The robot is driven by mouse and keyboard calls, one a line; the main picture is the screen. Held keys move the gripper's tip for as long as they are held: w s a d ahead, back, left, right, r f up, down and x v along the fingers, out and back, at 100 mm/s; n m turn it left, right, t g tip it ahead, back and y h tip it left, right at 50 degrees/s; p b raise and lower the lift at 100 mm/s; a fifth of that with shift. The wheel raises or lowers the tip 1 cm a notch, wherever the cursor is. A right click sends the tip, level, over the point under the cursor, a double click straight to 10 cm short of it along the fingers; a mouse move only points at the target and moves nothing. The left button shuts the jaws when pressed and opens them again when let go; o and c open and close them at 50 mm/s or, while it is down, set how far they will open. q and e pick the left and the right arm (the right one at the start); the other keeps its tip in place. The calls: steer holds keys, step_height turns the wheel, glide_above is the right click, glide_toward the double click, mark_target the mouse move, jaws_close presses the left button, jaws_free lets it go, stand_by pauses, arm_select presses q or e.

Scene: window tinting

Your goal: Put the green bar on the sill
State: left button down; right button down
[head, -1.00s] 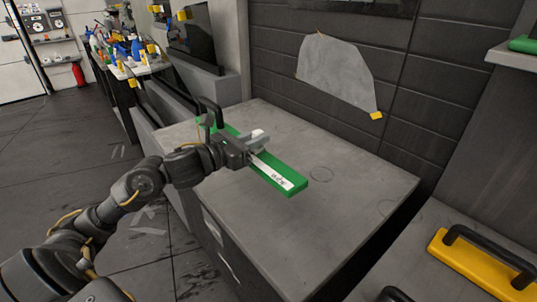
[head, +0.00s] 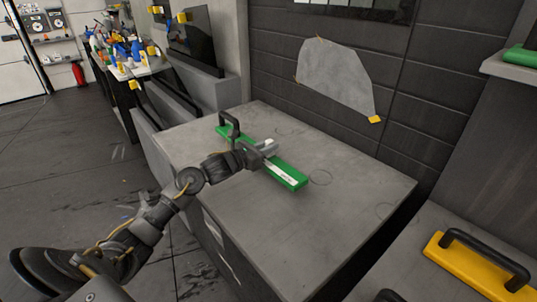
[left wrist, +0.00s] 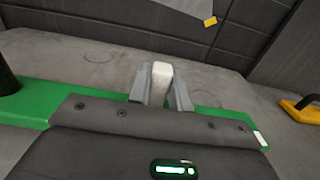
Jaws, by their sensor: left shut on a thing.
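The green bar (head: 287,176) is a long flat bar with a black handle at its far left end and a white label near its right end. My left gripper (head: 265,147) is shut on it near the middle, over the grey cabinet top (head: 290,235). In the left wrist view the green bar (left wrist: 28,105) runs across behind the gripper body, and a pale piece shows between the fingers (left wrist: 161,85). I cannot tell whether the bar touches the top. The sill (head: 500,62) is a pale ledge at the upper right, with another green thing (head: 522,56) on it. My right gripper is not in view.
A yellow bar (head: 470,270) with a black handle lies on a grey surface at the lower right, past a dark gap. A grey sheet (head: 335,78) is taped to the dark wall. A cluttered bench (head: 140,68) stands at the far left.

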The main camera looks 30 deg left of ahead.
arm_select(q)
steer(key=shift+w+a+f, duration=0.1)
steer(key=shift+w, duration=0.15)
steer(key=shift+f+p, duration=0.35)
steer(key=shift+f, duration=1.35)
steer(key=c, duration=1.3)
jaws_free()
steer(key=shift+s, duration=0.1)
